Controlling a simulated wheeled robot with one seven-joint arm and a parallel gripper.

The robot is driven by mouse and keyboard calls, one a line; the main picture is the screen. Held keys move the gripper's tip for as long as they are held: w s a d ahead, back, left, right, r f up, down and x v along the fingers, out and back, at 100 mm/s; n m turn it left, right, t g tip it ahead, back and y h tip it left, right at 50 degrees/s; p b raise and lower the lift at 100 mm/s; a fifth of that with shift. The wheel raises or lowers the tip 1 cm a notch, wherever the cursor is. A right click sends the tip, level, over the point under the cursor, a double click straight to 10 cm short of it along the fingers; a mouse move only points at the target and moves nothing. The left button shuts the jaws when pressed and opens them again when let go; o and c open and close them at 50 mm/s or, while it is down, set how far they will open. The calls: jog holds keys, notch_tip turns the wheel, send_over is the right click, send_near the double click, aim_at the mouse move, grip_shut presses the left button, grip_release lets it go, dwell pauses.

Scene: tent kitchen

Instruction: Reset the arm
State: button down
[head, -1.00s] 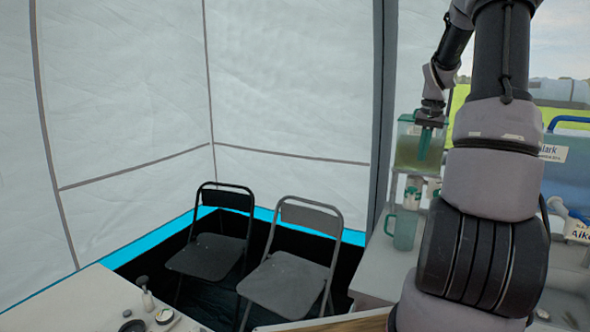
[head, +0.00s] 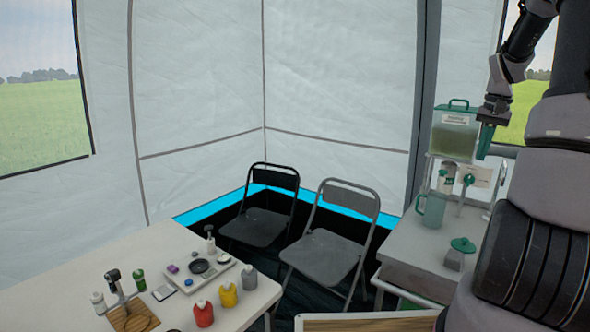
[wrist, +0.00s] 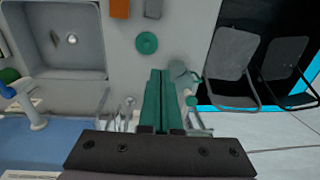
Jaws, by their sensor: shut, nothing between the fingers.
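My gripper (head: 486,139) is at the upper right of the head view, its green fingers hanging down beside the green-lidded drink dispenser (head: 455,135). In the wrist view my gripper (wrist: 160,75) shows its two long green fingers side by side, shut with nothing between them. My arm is raised and bent along the right side of the head view and hides part of the counter. I cannot tell from these frames whether the fingers touch the dispenser.
A counter (head: 408,250) holds a green pitcher (head: 433,208) and a green-lidded jar (head: 459,254). Two folding chairs, one black (head: 262,215) and one grey (head: 325,245), stand by the tent wall. A white table (head: 160,250) with bottles is at left. A sink (wrist: 60,40) shows in the wrist view.

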jog(key=s+a+r+n+t+h, duration=0.1)
jog(key=s+a+r, duration=0.2)
jog(key=a+r, duration=0.4)
jog(key=s+a+r+n+t, duration=0.1)
jog(key=s+a+r+t, duration=0.2)
jog(key=a, duration=0.6)
jog(key=s+a+r+n+t+y, duration=0.1)
jog(key=s+a+r, duration=0.3)
jog(key=s+a, duration=0.8)
jog(key=s+t+y, duration=0.1)
jog(key=s, duration=0.3)
jog(key=shift+a+t, duration=0.25)
jog(key=shift+t, duration=0.05)
dwell(1.4)
